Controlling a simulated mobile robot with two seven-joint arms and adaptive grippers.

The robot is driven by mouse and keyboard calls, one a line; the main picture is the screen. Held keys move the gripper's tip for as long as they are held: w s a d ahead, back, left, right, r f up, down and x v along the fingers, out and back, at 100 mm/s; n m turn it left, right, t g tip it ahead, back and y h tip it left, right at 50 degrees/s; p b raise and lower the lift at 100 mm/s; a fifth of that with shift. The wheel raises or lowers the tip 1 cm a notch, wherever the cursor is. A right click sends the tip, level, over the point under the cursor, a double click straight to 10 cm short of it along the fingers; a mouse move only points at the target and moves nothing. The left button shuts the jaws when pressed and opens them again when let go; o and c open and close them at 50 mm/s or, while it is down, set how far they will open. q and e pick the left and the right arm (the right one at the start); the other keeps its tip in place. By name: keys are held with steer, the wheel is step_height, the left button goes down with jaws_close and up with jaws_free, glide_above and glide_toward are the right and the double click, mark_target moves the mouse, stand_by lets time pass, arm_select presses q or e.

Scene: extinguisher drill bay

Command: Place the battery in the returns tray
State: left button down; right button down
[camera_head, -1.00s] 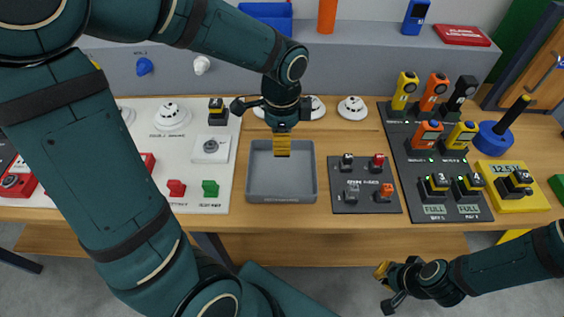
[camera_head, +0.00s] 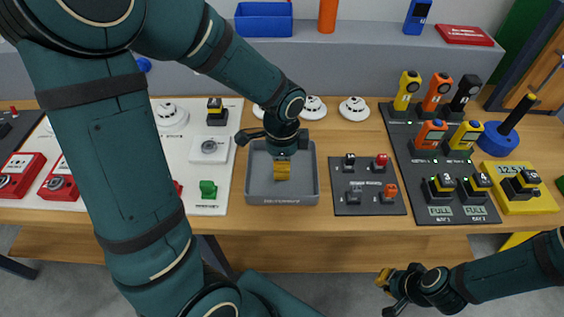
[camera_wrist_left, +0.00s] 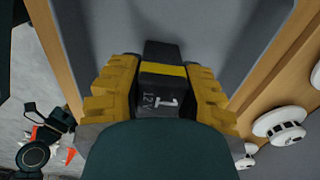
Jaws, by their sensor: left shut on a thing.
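The battery (camera_wrist_left: 163,90) is dark with a yellow band and a white "1". It sits between the yellow finger pads of my left gripper (camera_wrist_left: 160,85) in the left wrist view. In the head view my left gripper (camera_head: 282,170) points down inside the outline of the grey returns tray (camera_head: 283,199), and the battery cannot be made out there. The tray's grey floor shows behind the battery in the wrist view. I cannot tell whether the battery touches it. My right gripper (camera_head: 388,285) is low at the front, off the bench; its finger opening is unclear.
A dark pad with small switches (camera_head: 368,200) lies right of the tray. Further right is a charging board (camera_head: 437,212) with several devices and batteries. A white panel (camera_head: 215,180) is on the left. White detectors (camera_head: 354,109) stand behind the tray.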

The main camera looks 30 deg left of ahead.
arm_select(q)
steer(key=shift+f, duration=0.15)
steer(key=c, duration=0.7)
jaws_free()
steer(key=shift+r, duration=0.45)
step_height(320, 180, up, 10)
steer(key=p, duration=0.3)
steer(key=shift+r, duration=0.75)
steer(key=shift+p, duration=0.3)
